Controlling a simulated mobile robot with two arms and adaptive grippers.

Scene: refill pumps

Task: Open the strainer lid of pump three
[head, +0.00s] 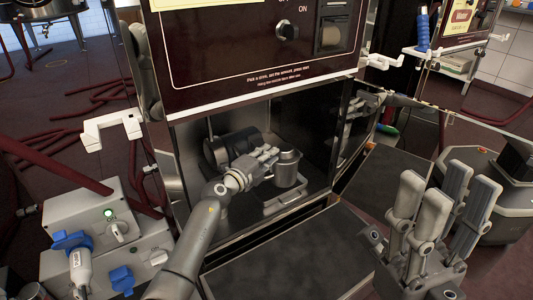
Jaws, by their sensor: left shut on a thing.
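A metal cylindrical strainer (287,172) stands on a tray-like base inside the open lower bay of the dark red pump cabinet. Its lid (289,155) is on top. My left gripper (269,153) reaches into the bay from the front and is shut at the upper left edge of the strainer, on the lid as far as I can see. The fingers hide the exact contact. A black motor body (231,146) sits behind my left gripper. My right gripper (445,178) is open and empty, fingers pointing up, well apart from the cabinet at the right.
The cabinet front panel (250,52) with its knob (287,31) overhangs the bay. Dark mats (285,258) lie before it. A grey socket box (110,235) with blue plugs stands at the left. A round-based machine (505,205) stands behind my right gripper.

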